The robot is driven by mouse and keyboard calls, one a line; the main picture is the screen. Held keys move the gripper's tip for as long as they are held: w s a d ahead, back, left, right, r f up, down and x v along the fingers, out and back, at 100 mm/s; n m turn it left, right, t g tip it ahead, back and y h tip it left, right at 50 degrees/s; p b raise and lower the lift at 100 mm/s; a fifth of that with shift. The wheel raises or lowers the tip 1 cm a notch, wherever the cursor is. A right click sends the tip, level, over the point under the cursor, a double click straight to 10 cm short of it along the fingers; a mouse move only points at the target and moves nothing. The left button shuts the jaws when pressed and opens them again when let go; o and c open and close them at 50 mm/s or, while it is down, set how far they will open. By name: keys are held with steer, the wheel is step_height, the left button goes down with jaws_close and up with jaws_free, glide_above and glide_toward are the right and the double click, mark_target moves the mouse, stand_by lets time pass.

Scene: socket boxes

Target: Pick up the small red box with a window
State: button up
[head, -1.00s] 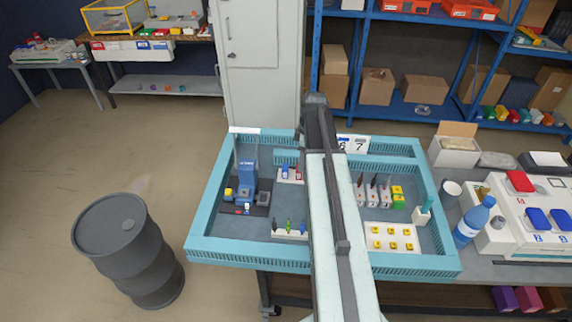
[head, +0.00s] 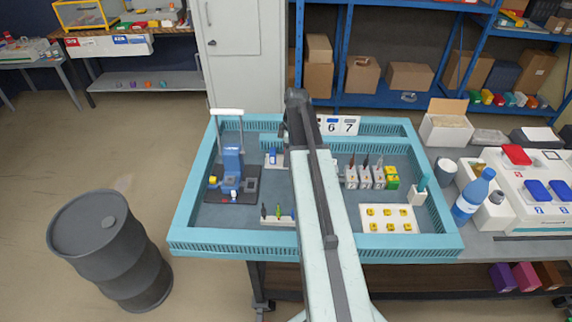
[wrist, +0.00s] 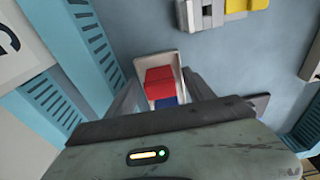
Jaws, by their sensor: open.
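In the wrist view a small red box (wrist: 157,82) sits in a white holder (wrist: 173,59), with a blue box (wrist: 166,103) beside it. No window can be made out on the red box from here. My gripper (wrist: 162,77) is open, with its two fingers on either side of the red box, but I cannot tell how far above it they are. In the head view my arm hides the red box and the gripper, and the blue box (head: 271,157) shows just left of the arm.
A teal-walled tray (head: 205,247) surrounds the work area. A blue press-like fixture (head: 232,165) stands at left. White and yellow-green boxes (head: 391,178) and a white plate with yellow parts (head: 385,228) lie right of the arm. A number card (head: 338,125) stands at the back.

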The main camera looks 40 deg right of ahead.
jaws_close()
steer(key=shift+r+p, duration=0.1)
steer(key=shift+p, duration=0.25)
